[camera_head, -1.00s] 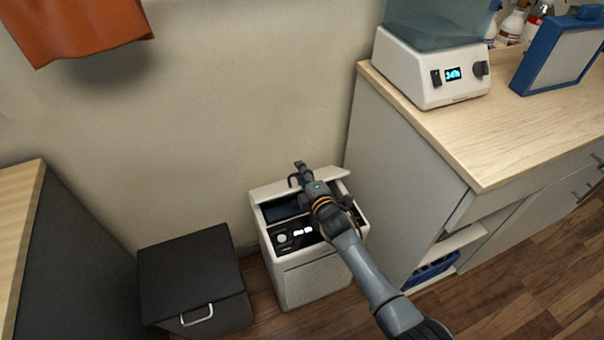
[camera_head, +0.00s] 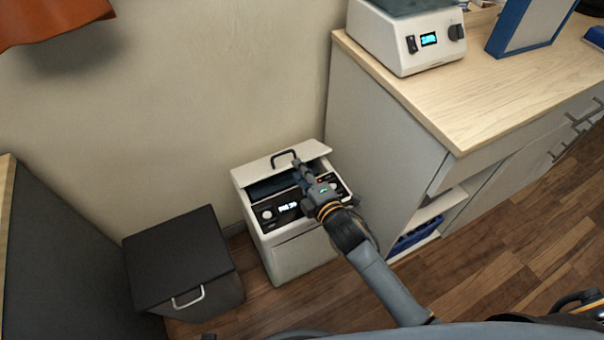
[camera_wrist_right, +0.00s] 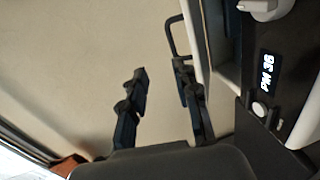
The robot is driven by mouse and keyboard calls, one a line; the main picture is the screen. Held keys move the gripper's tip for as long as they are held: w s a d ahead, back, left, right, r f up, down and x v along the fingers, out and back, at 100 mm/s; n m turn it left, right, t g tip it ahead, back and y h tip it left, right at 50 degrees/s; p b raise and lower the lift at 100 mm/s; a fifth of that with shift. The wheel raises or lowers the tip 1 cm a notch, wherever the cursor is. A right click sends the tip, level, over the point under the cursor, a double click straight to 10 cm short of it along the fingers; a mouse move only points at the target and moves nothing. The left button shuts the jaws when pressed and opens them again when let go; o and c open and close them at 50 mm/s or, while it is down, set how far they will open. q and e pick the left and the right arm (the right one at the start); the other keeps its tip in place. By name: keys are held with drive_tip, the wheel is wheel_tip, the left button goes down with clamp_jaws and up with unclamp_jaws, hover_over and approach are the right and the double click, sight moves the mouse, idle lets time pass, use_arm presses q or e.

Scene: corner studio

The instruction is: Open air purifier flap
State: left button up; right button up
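The white air purifier (camera_head: 296,257) stands on the floor against the wall. Its white flap (camera_head: 252,172) is raised at an angle over a dark opening (camera_head: 272,187), with a black handle (camera_head: 284,155) on it. My right gripper (camera_head: 298,166) reaches over the control panel to the handle's right end. In the right wrist view my gripper (camera_wrist_right: 162,85) is open and nothing shows between its fingers. One finger is close to the handle (camera_wrist_right: 174,35); I cannot tell if they touch. The panel (camera_wrist_right: 268,75) reads PM 36 there. My left gripper is out of view.
A black lidded bin (camera_head: 182,258) stands left of the purifier. A pale wooden-topped cabinet (camera_head: 385,150) stands close on its right, with a white device (camera_head: 408,40) on top. Wooden floor (camera_head: 480,270) is clear in front of the cabinet.

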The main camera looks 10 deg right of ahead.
sight(286, 165)
drive_tip(key=shift+s+d, duration=0.1)
drive_tip(key=shift+s, duration=0.2)
drive_tip(key=shift+n, duration=0.4)
clamp_jaws()
drive_tip(key=w+a+f+n+b, duration=0.1)
drive_tip(key=w+n+b, duration=0.1)
drive_tip(key=n, duration=0.3)
drive_tip(key=w+a+f+n+b, duration=0.1)
drive_tip(key=w+n+b, duration=0.1)
drive_tip(key=n, duration=0.4)
drive_tip(key=w+a+f+n+g+b, duration=0.1)
drive_tip(key=w+f+n, duration=0.1)
drive_tip(key=n, duration=0.4)
drive_tip(key=shift+w+h+b, duration=0.2)
drive_tip(key=shift+h+b, duration=0.2)
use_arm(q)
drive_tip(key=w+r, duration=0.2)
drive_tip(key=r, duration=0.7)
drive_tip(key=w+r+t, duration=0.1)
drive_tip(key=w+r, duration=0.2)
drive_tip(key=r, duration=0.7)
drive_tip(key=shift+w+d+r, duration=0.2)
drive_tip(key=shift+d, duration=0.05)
use_arm(e)
drive_tip(key=shift+w+a+f, duration=0.2)
drive_tip(key=shift+w, duration=0.35)
